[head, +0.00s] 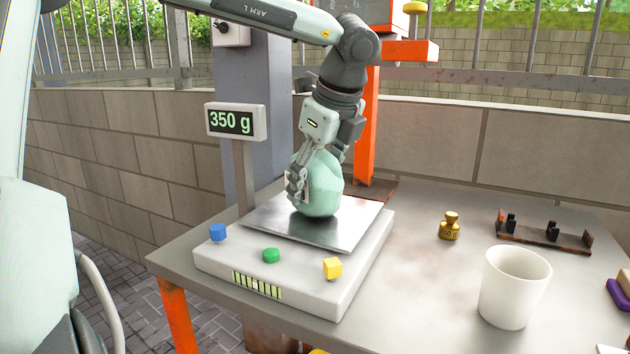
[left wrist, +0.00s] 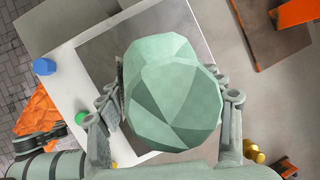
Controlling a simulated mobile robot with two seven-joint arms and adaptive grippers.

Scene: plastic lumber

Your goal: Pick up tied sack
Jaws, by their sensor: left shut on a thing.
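The tied sack (head: 320,192) is a pale green, faceted bundle at the scale's metal plate (head: 352,229). In the left wrist view the sack (left wrist: 172,92) fills the space between the fingers. My left gripper (head: 318,178) comes down from above and is shut on the sack, with a finger on each side. The sack's underside is at or very near the plate; I cannot tell whether it touches. The sack's tie is not clearly visible. My right gripper is not in view.
The scale's display (head: 236,122) reads 350 g. Blue (head: 218,232), green (head: 271,255) and yellow (head: 332,268) pieces sit on the scale's front edge. A white cup (head: 514,287), brass weight (head: 450,226) and rusty rack (head: 543,232) stand right. An orange post (head: 362,130) rises behind.

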